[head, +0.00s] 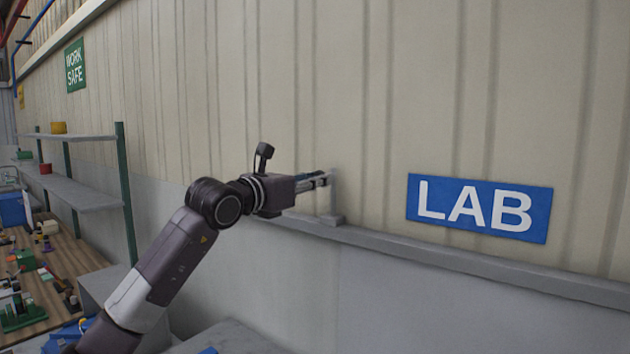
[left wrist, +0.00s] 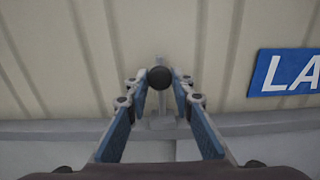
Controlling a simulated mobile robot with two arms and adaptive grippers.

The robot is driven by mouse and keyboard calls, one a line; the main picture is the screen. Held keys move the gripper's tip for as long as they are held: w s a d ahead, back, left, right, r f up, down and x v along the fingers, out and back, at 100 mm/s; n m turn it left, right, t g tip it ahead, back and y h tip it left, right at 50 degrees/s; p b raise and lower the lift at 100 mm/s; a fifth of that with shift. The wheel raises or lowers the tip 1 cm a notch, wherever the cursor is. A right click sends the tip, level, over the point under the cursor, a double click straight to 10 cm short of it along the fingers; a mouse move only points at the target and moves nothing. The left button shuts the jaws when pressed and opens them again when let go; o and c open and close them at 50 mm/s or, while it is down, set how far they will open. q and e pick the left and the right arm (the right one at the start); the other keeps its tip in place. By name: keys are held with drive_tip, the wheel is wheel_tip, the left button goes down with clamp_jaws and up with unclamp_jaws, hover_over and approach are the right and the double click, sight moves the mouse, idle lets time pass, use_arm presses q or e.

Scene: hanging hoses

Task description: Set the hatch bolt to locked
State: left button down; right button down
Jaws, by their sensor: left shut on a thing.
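The hatch bolt shows in the left wrist view as a dark round knob (left wrist: 159,77) in front of a pale grey upright mount (left wrist: 160,108). In the head view the grey mount (head: 335,195) stands upright on the wall ledge, and the knob is hidden by the gripper. My left gripper (head: 324,180) reaches in from the left, up to the mount. In the left wrist view its fingertips (left wrist: 159,82) are on both sides of the knob, and it is shut on it. I cannot tell the bolt's setting. My right gripper is not in view.
A grey ledge (head: 470,262) runs along the corrugated wall, below a blue LAB sign (head: 480,208). On the left stand a grey shelf with green posts (head: 126,195) and a cluttered wooden bench (head: 75,262). The wall around the mount is clear.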

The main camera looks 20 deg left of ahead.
use_arm(q)
wheel_tip(320, 180, down, 7)
drive_tip(key=b, duration=0.6)
drive_tip(key=shift+b, duration=0.35)
drive_tip(key=shift+f, duration=0.2)
drive_tip(key=c, duration=1.9)
unclamp_jaws()
drive_tip(key=shift+o, duration=1.2)
drive_tip(key=shift+r, duration=0.15)
drive_tip(key=shift+s, duration=0.1)
drive_tip(key=v, duration=1.1)
drive_tip(key=shift+s+a, duration=0.15)
drive_tip(key=shift+s, duration=0.25)
